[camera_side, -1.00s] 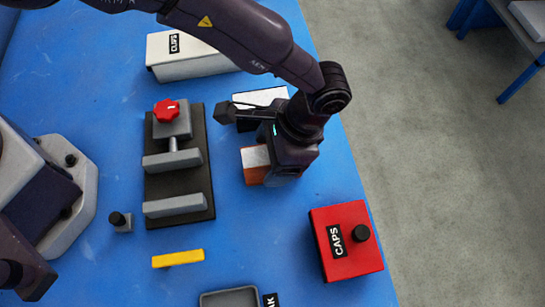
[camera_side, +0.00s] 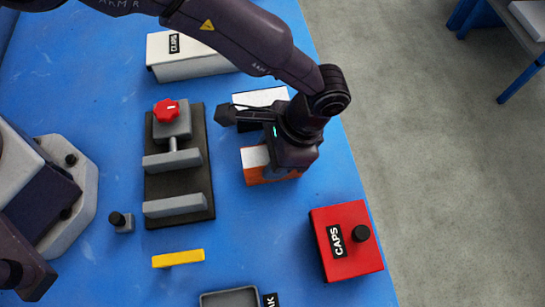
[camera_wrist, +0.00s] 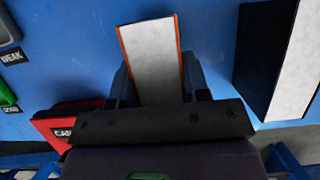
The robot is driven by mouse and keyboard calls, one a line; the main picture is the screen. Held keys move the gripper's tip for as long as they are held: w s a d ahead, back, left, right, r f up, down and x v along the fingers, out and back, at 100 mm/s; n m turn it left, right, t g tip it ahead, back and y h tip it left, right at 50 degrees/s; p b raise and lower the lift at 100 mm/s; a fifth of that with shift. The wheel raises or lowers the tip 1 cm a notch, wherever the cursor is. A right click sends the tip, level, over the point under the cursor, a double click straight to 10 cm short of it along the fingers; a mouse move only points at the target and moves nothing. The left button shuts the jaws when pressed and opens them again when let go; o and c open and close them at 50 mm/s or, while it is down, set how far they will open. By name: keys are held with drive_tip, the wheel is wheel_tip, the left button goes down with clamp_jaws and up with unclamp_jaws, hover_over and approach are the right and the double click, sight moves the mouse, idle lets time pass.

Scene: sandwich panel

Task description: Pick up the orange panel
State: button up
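The orange panel (camera_side: 252,156) lies on the blue table with a white top face and orange sides. In the side view it is partly hidden under my gripper (camera_side: 286,168). In the wrist view the panel (camera_wrist: 153,55) shows as a long white strip with thin orange edges. My gripper's two dark fingers (camera_wrist: 160,85) stand on either side of it. I cannot tell whether they touch its edges. The fingertips are hidden in the side view.
A dark panel with a white top (camera_side: 262,97) lies just behind. A grey clamp fixture with a red knob (camera_side: 166,110) stands to the left. A red CAPS box (camera_side: 335,220) stands at front right, a white CLIPS box (camera_side: 185,60) at the back. A yellow bar (camera_side: 178,258) lies in front.

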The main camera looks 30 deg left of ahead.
drive_tip(key=shift+r, duration=0.1)
drive_tip(key=shift+r, duration=0.25)
drive_tip(key=r, duration=0.4)
drive_tip(key=shift+s+a, duration=0.25)
drive_tip(key=shift+a, duration=0.05)
drive_tip(key=s+a+r, duration=0.8)
drive_tip(key=a, duration=0.1)
drive_tip(key=shift+s+r+x, duration=0.1)
drive_tip(key=shift+s+x, duration=0.2)
drive_tip(key=shift+x, duration=1)
drive_tip(key=shift+s+r+x, duration=0.1)
drive_tip(key=shift+s+x, duration=0.15)
drive_tip(key=shift+x, duration=1.1)
drive_tip(key=shift+s+r+x, duration=0.1)
drive_tip(key=shift+s+x, duration=0.2)
drive_tip(key=shift+x, duration=1)
drive_tip(key=shift+f, duration=0.25)
drive_tip(key=shift+f, duration=0.7)
